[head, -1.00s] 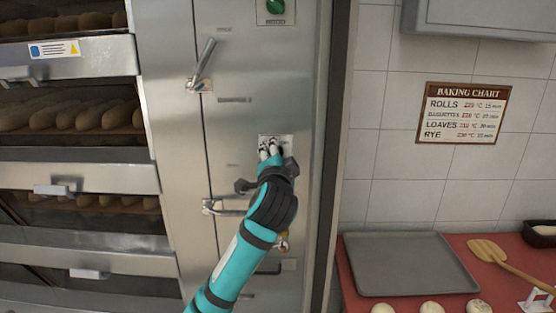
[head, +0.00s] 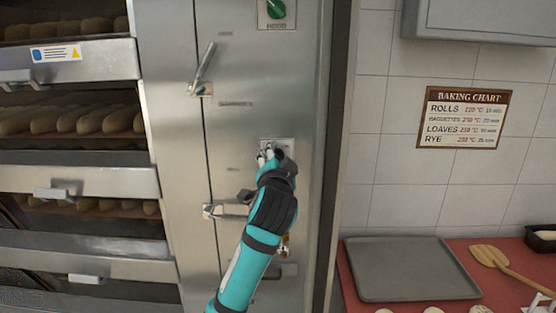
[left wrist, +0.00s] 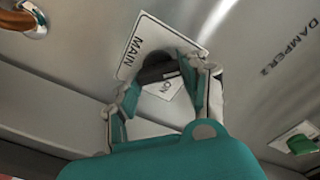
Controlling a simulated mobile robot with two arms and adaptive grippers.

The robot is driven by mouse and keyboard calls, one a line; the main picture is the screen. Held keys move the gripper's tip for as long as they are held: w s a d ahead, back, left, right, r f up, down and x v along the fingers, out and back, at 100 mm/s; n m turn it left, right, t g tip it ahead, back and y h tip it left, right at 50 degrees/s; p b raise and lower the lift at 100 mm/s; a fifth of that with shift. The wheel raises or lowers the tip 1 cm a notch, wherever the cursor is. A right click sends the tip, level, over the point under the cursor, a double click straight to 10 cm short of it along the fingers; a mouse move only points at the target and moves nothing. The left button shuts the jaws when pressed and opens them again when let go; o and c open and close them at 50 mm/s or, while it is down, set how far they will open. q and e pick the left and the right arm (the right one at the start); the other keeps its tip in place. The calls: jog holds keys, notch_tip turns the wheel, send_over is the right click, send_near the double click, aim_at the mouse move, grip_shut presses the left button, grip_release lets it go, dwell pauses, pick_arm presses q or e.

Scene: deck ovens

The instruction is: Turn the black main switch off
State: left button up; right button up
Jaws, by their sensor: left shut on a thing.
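The black main switch (left wrist: 158,72) shows in the left wrist view as a dark knob on a white plate (left wrist: 140,45) marked MAIN. A tilted ON label (left wrist: 170,88) shows beside the knob. My left gripper (left wrist: 163,80) has a finger on each side of the knob and is shut on it. In the head view the left gripper (head: 269,155) is at the pale switch plate (head: 285,145) on the steel oven panel. The hand hides the knob there. My right gripper is in neither view.
A green HOOD knob (head: 277,9) is above on the panel. Lever handles (head: 204,67) (head: 225,211) stick out nearby. Bread decks (head: 70,120) are at left. At right, a red counter (head: 440,250) holds a grey tray (head: 410,268) and a wooden peel (head: 490,256).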

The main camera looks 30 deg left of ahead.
pick_arm(q)
jog(key=o, duration=1.2)
jog(key=shift+s, duration=0.1)
jog(key=v, duration=1.2)
jog(key=shift+f, duration=0.15)
